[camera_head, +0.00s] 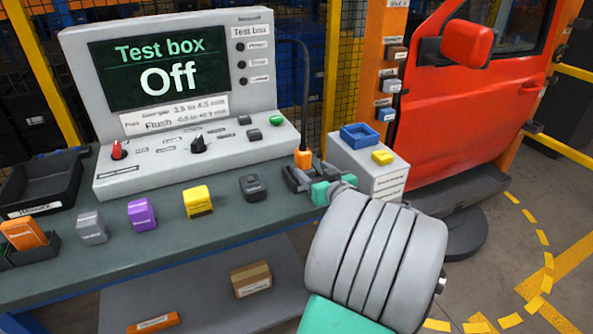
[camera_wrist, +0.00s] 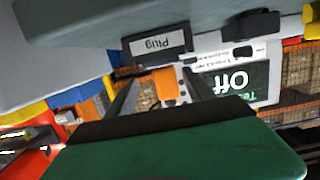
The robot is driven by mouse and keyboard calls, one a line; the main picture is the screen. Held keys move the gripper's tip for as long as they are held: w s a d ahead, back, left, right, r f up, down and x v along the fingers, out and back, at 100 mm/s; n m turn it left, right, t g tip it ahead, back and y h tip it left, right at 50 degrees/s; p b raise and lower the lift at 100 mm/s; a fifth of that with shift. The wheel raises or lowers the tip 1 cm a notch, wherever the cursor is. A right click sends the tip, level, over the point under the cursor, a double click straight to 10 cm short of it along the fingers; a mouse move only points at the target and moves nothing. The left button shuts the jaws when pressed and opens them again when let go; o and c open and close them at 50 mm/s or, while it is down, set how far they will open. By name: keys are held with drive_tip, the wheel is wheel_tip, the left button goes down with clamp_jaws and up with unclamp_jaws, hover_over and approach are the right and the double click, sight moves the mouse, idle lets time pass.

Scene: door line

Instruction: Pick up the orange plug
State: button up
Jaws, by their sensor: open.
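The orange plug (camera_head: 303,159) stands upright at the right end of the workbench, just beyond my gripper (camera_head: 307,173). In the wrist view the orange plug (camera_wrist: 165,85) shows between the two dark fingers of my open gripper (camera_wrist: 161,80), with space on both sides. A label reading "Plug" (camera_wrist: 157,43) appears upside down close to it. My gripper's wrist hides part of the bench around the plug in the head view, and whether the fingers touch the plug cannot be told.
The test box (camera_head: 190,90), its screen reading "Off", stands behind. A grey box (camera_head: 375,165) with a blue tray and yellow block is right of the plug. Grey, purple, yellow and black blocks line the bench (camera_head: 160,245). A red door (camera_head: 450,110) is at right.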

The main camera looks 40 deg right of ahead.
sight(298, 158)
drive_tip(key=x, duration=0.5)
drive_tip(key=p+x, duration=0.1)
drive_tip(key=x, duration=0.2)
drive_tip(key=shift+w+a+r, duration=0.3)
drive_tip(key=shift+w, duration=0.2)
drive_tip(key=shift+s, duration=0.1)
clamp_jaws()
drive_tip(key=shift+r, duration=0.1)
